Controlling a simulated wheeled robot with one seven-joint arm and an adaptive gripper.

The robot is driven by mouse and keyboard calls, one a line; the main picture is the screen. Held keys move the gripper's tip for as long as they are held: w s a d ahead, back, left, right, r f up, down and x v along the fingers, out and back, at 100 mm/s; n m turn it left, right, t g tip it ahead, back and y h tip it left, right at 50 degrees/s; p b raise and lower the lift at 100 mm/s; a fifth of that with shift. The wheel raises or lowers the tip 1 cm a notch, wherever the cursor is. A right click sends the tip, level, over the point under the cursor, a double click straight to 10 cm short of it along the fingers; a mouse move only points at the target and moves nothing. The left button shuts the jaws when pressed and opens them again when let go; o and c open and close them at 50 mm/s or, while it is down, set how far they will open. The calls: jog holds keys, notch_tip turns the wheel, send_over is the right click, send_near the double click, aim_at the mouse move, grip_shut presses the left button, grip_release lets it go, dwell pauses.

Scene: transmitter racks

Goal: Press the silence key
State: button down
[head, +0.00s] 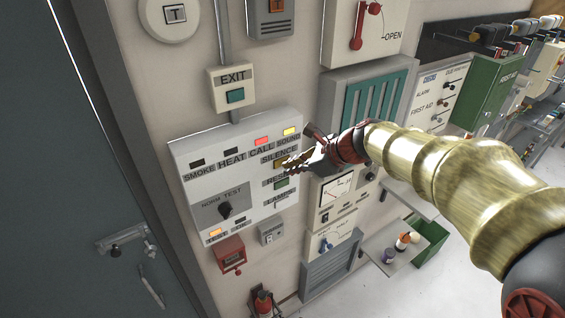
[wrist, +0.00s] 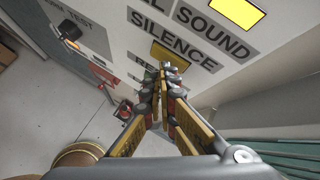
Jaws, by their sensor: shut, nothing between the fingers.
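The alarm panel (head: 185,160) is a pale box on the wall with labelled lamps and keys. The yellow silence key (head: 279,164) sits below the SILENCE label, partly hidden by my fingertips. It also shows in the wrist view (wrist: 168,54), just beyond the fingertips, its lower edge covered. My gripper (head: 288,166) is shut and empty, reaching in from the right with its tips in front of the key. In the wrist view the closed fingers (wrist: 166,72) point at the key's lower edge. I cannot tell whether they touch it.
A red lamp (head: 261,141) and a yellow lamp (head: 289,132) are lit above. Below the silence key is a green key (head: 281,183). A black knob (head: 226,210) sticks out at lower left. A meter box (head: 335,192) stands close to the right.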

jog(key=shift+w+a, duration=0.1)
jog(key=shift+w, duration=0.1)
dwell(0.3)
jog(key=shift+s, duration=0.2)
jog(key=shift+s+d, duration=0.4)
jog(key=shift+s, duration=0.1)
jog(key=s+d, duration=0.2)
jog(key=s, duration=0.2)
jog(key=shift+s+d+b, duration=0.1)
jog(key=shift+d+b, duration=0.25)
jog(key=shift+d, duration=0.05)
dwell(0.8)
